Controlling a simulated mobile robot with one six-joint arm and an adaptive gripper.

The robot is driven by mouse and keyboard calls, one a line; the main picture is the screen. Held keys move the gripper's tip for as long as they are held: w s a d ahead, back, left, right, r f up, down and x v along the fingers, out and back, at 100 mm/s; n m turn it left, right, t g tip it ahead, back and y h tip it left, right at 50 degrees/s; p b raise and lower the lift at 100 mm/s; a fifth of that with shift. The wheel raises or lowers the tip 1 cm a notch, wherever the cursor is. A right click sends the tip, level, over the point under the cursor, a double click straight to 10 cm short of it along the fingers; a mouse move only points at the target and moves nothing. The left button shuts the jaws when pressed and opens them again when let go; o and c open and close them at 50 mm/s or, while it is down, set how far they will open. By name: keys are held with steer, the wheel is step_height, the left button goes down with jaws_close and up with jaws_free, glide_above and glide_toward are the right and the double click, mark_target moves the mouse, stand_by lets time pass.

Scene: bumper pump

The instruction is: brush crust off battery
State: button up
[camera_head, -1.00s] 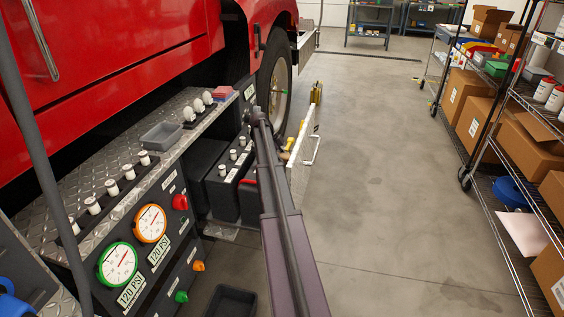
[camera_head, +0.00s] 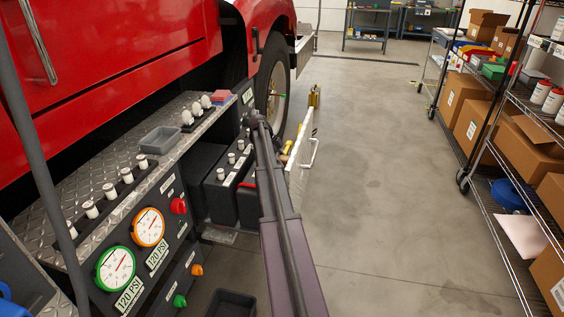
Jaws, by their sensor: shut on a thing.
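Black batteries stand in the open bay under the red truck's side. The nearer battery (camera_head: 219,194) has white-capped posts on top and a pale label. Another dark battery (camera_head: 247,203), with a red strip on top, is partly hidden behind my arm. I cannot make out any crust or a brush. My arm reaches from the bottom centre up past the batteries, its elbow near the bay's far end. My gripper is hidden behind the arm, so its hold and its distance from the batteries do not show.
A diamond-plate step (camera_head: 110,183) carries a grey tray (camera_head: 161,139) and white fittings. Below it is a gauge panel (camera_head: 158,245) with knobs. Shelves with boxes (camera_head: 471,121) line the right. The middle floor is clear.

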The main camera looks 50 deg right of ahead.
steer(key=shift+s+a, duration=0.45)
steer(key=shift+a, duration=0.35)
steer(key=shift+s+a, duration=0.45)
steer(key=shift+a, duration=0.35)
steer(key=shift+s, duration=0.1)
steer(key=shift+s+a+f, duration=0.1)
steer(key=shift+s+a, duration=0.35)
steer(key=shift+a, duration=0.35)
steer(key=shift+s+a+f, duration=0.1)
steer(key=shift+s+a, duration=0.3)
steer(key=shift+a, duration=0.35)
steer(key=shift+a, duration=0.1)
steer(key=shift+s+a+r, duration=0.1)
steer(key=shift+s+a, duration=0.35)
steer(key=shift+a, duration=0.25)
steer(key=shift+s+a+r, duration=0.1)
steer(key=shift+s+a, duration=0.3)
steer(key=shift+a, duration=0.3)
steer(key=shift+w+f, duration=0.1)
